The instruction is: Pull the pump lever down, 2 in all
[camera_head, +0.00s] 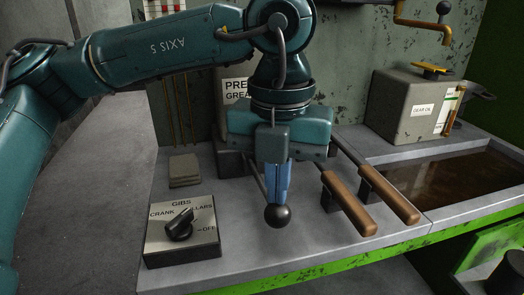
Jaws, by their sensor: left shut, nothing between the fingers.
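The pump lever's black ball knob (278,216) shows low in the head view, at the middle of the bench. A thin rod shows beside my fingers, and much of the lever is hidden behind my gripper. My left gripper (276,196) points down with its blue fingers shut together and nothing between them. The fingertips are at the top of the ball knob in the picture; I cannot tell whether they touch it. Behind my gripper stands a grey grease pump housing (230,162) with a partly covered label. My right gripper is not in view.
Two wooden-handled tools (348,203) lie just right of my gripper. A selector box (182,234) with a black knob sits at left, with stacked grey pads (184,170) behind it. A gear oil box (415,103) and a trough of brown liquid (455,185) are at right.

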